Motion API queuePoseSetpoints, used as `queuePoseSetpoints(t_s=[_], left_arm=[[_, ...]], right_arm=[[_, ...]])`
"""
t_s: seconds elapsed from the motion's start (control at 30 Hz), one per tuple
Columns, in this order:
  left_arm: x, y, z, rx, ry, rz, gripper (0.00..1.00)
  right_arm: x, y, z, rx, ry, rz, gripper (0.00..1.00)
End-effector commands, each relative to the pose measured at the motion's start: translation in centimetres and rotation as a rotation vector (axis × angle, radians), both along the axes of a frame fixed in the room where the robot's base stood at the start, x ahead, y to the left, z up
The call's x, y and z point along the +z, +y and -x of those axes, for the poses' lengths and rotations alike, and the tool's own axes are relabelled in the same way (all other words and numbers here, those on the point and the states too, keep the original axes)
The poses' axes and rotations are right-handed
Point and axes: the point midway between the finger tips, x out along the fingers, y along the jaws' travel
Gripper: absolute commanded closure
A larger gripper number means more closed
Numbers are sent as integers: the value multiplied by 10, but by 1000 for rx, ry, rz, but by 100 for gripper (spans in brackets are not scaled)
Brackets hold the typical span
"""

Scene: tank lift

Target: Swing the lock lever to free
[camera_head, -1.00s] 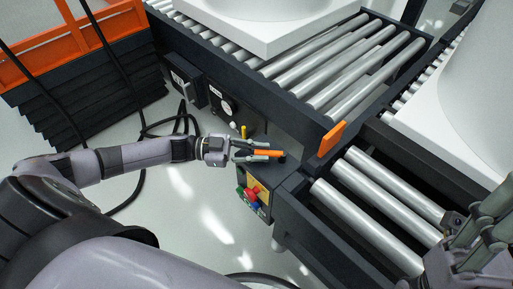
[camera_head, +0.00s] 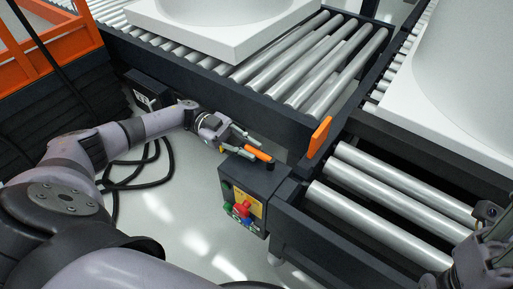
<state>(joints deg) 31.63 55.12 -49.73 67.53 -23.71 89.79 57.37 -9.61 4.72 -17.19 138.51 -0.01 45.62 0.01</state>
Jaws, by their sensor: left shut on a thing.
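The lock lever (camera_head: 258,153) is a short orange bar on top of a dark control box (camera_head: 229,179), running from a black pivot toward the upper left. My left gripper (camera_head: 246,143) reaches it from the left and is shut on it, with grey fingers on either side of its outer end. The fingers hide part of that end. My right gripper (camera_head: 487,262) is at the lower right corner above the rollers, cut off by the frame edge; its finger state is unclear.
The box front has red, green and blue buttons (camera_head: 242,209) on a yellow plate. An upright orange plate (camera_head: 319,137) stands at the conveyor corner. Roller conveyors (camera_head: 330,62) carry large white bodies on slabs. Black cables lie on the floor at the left.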

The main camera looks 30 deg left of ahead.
Motion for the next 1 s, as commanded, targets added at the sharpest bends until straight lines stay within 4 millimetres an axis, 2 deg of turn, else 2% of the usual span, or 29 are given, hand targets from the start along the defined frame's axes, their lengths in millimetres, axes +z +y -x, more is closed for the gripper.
queuePoseSetpoints(t_s=[0.57,0.6,0.87,1.0], left_arm=[[0,5,2,-6,0,-2,100],[0,5,2,-6,0,-2,83],[0,4,2,-7,0,-1,66],[0,4,3,-8,-1,0,65]], right_arm=[[0,0,0,1,1,-1,56],[0,0,0,1,1,-1,56],[-1,0,0,1,1,-1,56],[-1,0,0,1,2,0,56]])
